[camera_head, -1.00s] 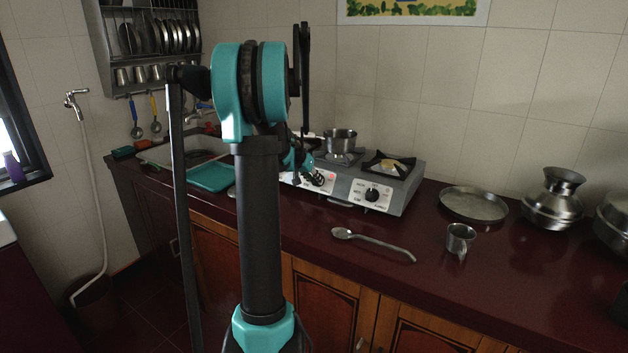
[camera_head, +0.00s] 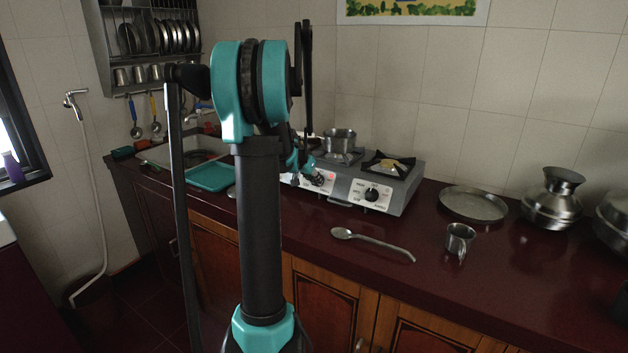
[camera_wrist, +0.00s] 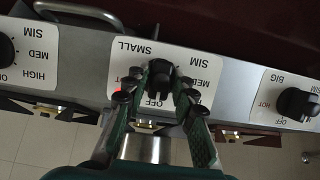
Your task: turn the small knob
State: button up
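The small knob (camera_wrist: 160,77) is black and sits on a white plate marked SMALL, in the middle of the wrist view. OFF is printed below it and SIM and MED to its right; a red light glows to its left. My gripper (camera_wrist: 162,84) has its dark green fingers on both sides of this knob, tips close to it. Whether they touch or press on it I cannot tell. In the head view my gripper (camera_head: 318,178) is at the stove's (camera_head: 405,193) front, largely behind my arm, and covers part of the knob area.
The BIG knob (camera_wrist: 297,103) is to the right and another knob (camera_wrist: 4,50) to the left in the wrist view. A pot (camera_head: 340,141) stands on the stove. A spoon (camera_head: 375,243), cup (camera_head: 460,240) and plate (camera_head: 474,204) lie on the counter (camera_head: 425,228).

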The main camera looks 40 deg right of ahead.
jog(key=shift+o, duration=1)
jog(key=shift+d, duration=0.1)
jog(key=v, duration=1.2)
